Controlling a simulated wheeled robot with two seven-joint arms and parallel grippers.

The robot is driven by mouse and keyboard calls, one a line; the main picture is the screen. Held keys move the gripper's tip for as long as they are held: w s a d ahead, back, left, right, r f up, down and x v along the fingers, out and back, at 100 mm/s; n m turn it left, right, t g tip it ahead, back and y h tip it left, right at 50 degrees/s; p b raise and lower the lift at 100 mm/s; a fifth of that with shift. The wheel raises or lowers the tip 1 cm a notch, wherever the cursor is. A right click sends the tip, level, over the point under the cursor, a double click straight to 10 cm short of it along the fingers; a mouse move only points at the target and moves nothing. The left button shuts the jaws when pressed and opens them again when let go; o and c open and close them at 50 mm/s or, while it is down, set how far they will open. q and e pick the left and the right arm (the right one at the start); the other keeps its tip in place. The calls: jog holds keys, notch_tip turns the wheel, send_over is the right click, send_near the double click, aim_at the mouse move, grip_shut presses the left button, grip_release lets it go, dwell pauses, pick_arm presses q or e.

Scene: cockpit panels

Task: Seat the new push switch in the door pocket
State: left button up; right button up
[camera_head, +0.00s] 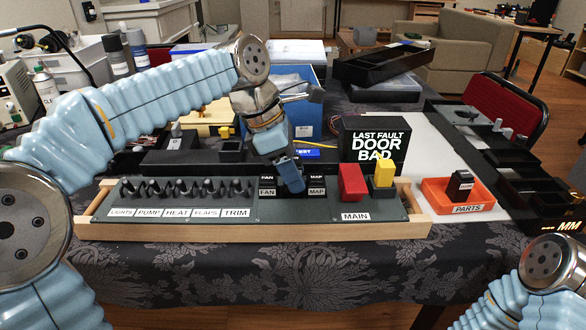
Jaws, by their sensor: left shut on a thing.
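My left gripper (289,176) reaches down onto the black switch block (267,185) of the panel, between the FAN labels on its left and the MAP labels on its right. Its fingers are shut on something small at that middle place. The fingers hide the held piece and the pocket there, so I cannot tell whether the piece is seated. A black push switch with a pale label (460,185) stands in the orange PARTS tray (434,196) at the right. My right gripper is out of view; only part of that arm shows at the lower right.
The grey panel (300,212) has several toggles at left, and a red block (351,183) and yellow switch (384,174) near MAIN. A display (375,146) behind reads "LAST FAULT DOOR BAD". Black bins (520,178) line the right side. The cloth in front is clear.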

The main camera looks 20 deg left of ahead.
pick_arm(q)
jog(key=shift+f+b, duration=0.5)
jog(key=shift+f, duration=0.4)
jog(key=o, duration=1.2)
jog(key=p+v, duration=0.3)
jog(key=v, duration=1.1)
